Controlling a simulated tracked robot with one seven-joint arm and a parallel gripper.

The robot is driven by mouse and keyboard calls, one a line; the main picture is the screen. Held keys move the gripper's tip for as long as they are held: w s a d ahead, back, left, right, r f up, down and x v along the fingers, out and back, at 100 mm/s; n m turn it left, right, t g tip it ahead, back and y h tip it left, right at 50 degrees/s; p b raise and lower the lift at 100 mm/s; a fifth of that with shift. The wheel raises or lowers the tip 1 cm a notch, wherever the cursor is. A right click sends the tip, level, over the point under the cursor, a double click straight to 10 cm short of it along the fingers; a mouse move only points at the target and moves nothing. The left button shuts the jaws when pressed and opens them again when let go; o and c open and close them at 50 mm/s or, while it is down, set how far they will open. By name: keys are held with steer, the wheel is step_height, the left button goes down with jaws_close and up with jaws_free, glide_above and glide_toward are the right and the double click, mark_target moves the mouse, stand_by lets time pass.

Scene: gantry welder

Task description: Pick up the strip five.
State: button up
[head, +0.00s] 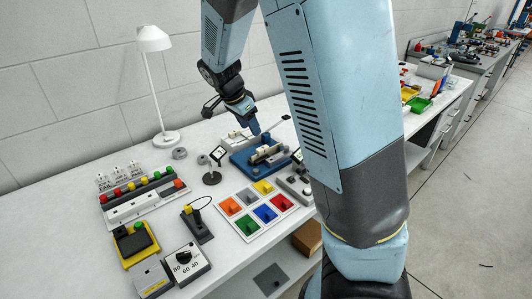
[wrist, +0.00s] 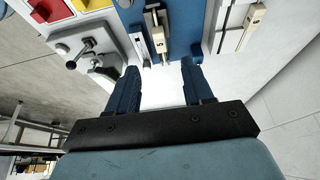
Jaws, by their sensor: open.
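My gripper (wrist: 158,67) is open, its two dark blue fingers apart with nothing between them. In the head view my gripper (head: 254,128) points down over the blue fixture (head: 238,166), which carries pale and grey bars. The blue fixture (wrist: 187,40) also shows in the wrist view, with a narrow cream-ended strip (wrist: 158,40) in a metal holder just beyond the fingertips. Another cream-ended strip (wrist: 254,18) lies on a pale holder to the right. No number is readable, so I cannot tell which one is strip five.
A lever box (wrist: 88,52) stands left of the fingers in the wrist view. In the head view, a colored bin tray (head: 246,216), a small round stand (head: 211,177) and a white lamp (head: 155,85) share the bench. My arm hides part of the bench's right side.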

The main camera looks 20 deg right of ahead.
glide_above(262, 148)
steer(key=s+a, duration=0.1)
steer(key=a, duration=0.2)
steer(key=f, duration=0.5)
steer(key=shift+d+f, duration=0.15)
steer(key=shift+d, duration=0.05)
steer(key=shift+d+x, duration=0.2)
steer(key=shift+x, duration=2.45)
steer(key=shift+w, duration=0.1)
jaws_close()
